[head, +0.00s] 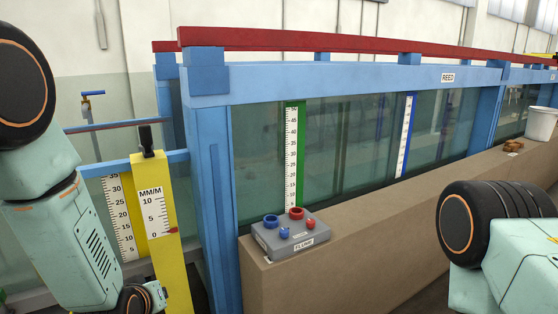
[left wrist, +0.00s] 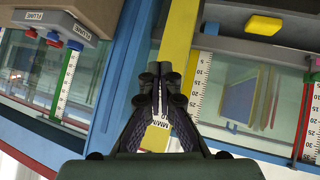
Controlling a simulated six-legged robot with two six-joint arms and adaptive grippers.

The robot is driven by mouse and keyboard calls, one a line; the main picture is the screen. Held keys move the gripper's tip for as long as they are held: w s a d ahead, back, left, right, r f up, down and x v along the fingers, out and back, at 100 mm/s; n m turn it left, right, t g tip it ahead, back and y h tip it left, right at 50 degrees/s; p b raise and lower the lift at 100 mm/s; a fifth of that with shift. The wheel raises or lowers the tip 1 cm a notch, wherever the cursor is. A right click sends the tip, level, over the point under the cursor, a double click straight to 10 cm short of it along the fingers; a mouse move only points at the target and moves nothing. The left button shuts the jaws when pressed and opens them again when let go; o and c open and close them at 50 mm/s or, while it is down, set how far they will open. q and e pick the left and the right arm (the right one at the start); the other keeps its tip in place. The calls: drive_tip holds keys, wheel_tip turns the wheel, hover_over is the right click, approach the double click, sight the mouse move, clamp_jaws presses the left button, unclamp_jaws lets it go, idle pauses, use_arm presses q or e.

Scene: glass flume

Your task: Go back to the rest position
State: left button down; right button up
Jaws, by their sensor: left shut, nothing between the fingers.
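My left gripper (left wrist: 161,78) is shut and empty in the left wrist view. Its fingertips appear in front of the yellow post (left wrist: 179,40), whose MM/M label (left wrist: 157,135) shows partly between the fingers. In the head view my left arm comes in from the left, but its gripper is out of the frame. A part of my right arm shows at the right edge of the head view; its gripper is not in view.
The yellow gauge post (head: 166,245) stands close to my left arm. A blue flume frame (head: 208,150) with glass panels is behind it. The grey control box (head: 290,236) with red and blue knobs sits on a brown ledge (head: 400,215). A white bucket (head: 541,124) stands far right.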

use_arm(q)
drive_tip(key=s+d+f+m+g, duration=0.1)
drive_tip(key=s+f+g, duration=0.2)
drive_tip(key=s+f, duration=0.3)
drive_tip(key=s+d+f+m+g, duration=0.1)
drive_tip(key=s+f, duration=0.5)
drive_tip(key=s, duration=1.1)
drive_tip(key=s+f+m+g+h, duration=0.1)
drive_tip(key=s+f+m+g, duration=0.2)
drive_tip(key=s, duration=0.9)
wheel_tip(320, 180, down, 3)
drive_tip(key=g, duration=0.3)
drive_tip(key=shift+s+d, duration=0.25)
drive_tip(key=shift+d, duration=0.15)
